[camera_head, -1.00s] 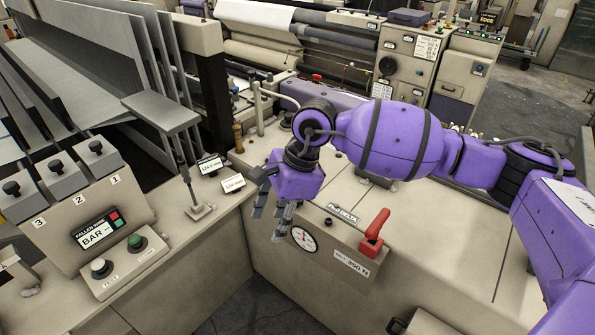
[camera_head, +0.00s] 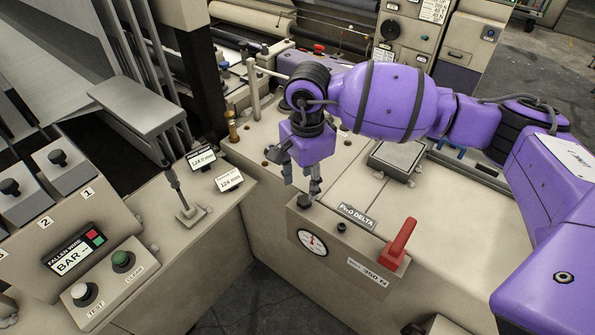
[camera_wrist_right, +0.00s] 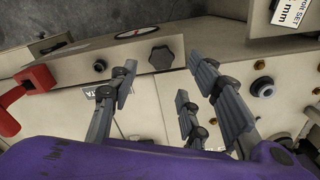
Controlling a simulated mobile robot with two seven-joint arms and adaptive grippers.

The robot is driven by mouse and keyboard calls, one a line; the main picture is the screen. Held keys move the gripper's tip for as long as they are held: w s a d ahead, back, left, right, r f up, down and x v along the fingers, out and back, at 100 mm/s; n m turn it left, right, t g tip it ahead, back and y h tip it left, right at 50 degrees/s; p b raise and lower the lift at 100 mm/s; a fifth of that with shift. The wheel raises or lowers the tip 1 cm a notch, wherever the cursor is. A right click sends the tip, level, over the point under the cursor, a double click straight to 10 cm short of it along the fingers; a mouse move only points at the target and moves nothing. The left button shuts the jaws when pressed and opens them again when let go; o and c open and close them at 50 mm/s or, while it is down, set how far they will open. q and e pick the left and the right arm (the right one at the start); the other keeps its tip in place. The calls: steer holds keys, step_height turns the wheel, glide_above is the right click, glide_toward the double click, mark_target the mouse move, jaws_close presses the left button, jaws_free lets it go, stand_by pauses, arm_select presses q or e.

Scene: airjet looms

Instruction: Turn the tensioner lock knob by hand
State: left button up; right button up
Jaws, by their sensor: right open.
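A dark round knob (camera_head: 304,201), which looks like the tensioner lock knob, sits on top of the beige gauge box (camera_head: 365,253). In the right wrist view the faceted black knob (camera_wrist_right: 161,57) shows beyond the fingertips, between the two sides of the gripper. My right gripper (camera_head: 301,182) is open and empty, fingers pointing down just above the knob. It also shows open in the right wrist view (camera_wrist_right: 168,75). I cannot tell whether a finger touches the knob. My left gripper is not in view.
A red lever (camera_head: 400,243) stands at the box's right end, near a smaller black knob (camera_head: 341,227). The round gauge (camera_head: 312,242) is on the box's front. A thin upright lever (camera_head: 176,190) and small displays (camera_head: 201,158) stand to the left.

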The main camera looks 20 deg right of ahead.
mark_target(305, 199)
step_height(305, 199, down, 6)
steer(key=shift+b, duration=0.85)
steer(key=shift+w+r, duration=0.1)
steer(key=shift+r, duration=0.05)
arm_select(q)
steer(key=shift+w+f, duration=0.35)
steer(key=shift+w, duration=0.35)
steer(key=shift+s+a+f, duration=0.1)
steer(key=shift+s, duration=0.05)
arm_select(e)
steer(key=shift+c, duration=0.5)
steer(key=c, duration=1)
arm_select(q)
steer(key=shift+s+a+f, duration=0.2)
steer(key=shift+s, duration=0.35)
arm_select(e)
steer(key=shift+o, duration=0.2)
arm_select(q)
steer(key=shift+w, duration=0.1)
arm_select(e)
steer(key=shift+r, duration=0.1)
